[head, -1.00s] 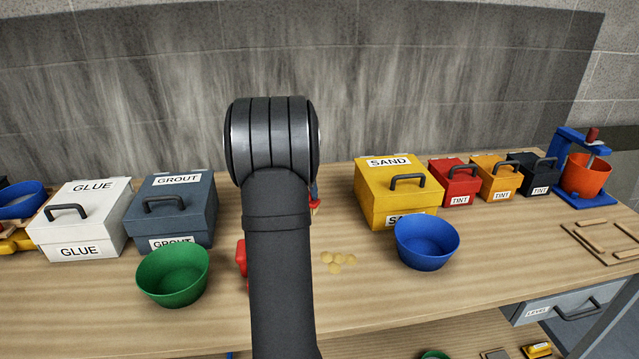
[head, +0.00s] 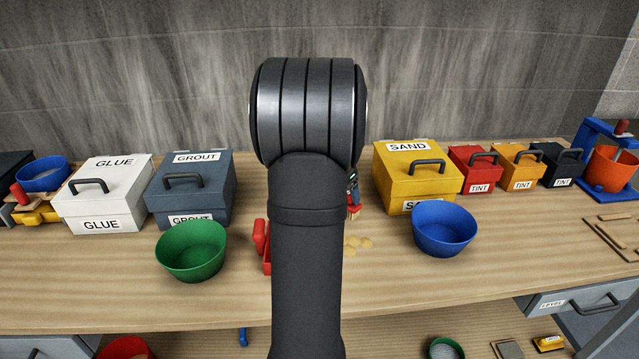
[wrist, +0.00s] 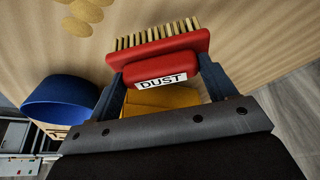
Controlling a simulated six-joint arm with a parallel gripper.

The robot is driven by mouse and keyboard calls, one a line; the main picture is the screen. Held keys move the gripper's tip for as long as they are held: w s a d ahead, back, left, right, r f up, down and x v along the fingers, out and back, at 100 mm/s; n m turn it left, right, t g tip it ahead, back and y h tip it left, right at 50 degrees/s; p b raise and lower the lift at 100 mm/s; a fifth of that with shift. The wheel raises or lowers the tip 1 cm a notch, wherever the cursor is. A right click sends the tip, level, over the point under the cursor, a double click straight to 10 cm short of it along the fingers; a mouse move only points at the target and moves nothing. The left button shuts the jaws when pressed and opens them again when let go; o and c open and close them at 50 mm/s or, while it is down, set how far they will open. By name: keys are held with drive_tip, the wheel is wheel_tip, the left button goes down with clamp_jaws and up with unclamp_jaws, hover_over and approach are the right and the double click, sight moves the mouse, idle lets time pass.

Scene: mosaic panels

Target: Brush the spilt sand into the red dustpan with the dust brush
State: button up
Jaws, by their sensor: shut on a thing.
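My gripper (wrist: 160,71) is shut on the dust brush (wrist: 158,46), a red block labelled DUST with pale bristles pointing away from the gripper. In the head view my gripper (head: 352,186) and a bit of the red brush (head: 354,210) show just right of my arm, which hides the rest. The spilt sand (head: 362,243), several flat tan patches, lies on the bench below the brush, partly behind my arm. It shows at the wrist view's top left (wrist: 88,12), apart from the bristles. The red dustpan (head: 262,238) shows left of my arm, mostly hidden.
A blue bowl (head: 445,229) stands right of the sand, before the yellow SAND box (head: 416,178). A green bowl (head: 191,251) stands left of the dustpan, before the grey GROUT box (head: 192,186). The bench front (head: 420,287) is clear.

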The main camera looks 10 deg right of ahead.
drive_tip(key=s+d+r+m+g+h, duration=0.1)
drive_tip(key=s+d+r+m+g, duration=0.15)
drive_tip(key=s+d+m, duration=0.7)
drive_tip(key=shift+n+g, duration=0.25)
drive_tip(key=shift+s+d+f, duration=0.1)
drive_tip(key=shift+s+f, duration=0.05)
drive_tip(key=shift+f, duration=0.65)
drive_tip(key=shift+s+d+f, duration=0.1)
drive_tip(key=shift+s+f, duration=0.05)
drive_tip(key=shift+f, duration=0.65)
drive_tip(key=shift+s+d+f, duration=0.1)
drive_tip(key=shift+s+f, duration=0.05)
drive_tip(key=shift+f, duration=0.65)
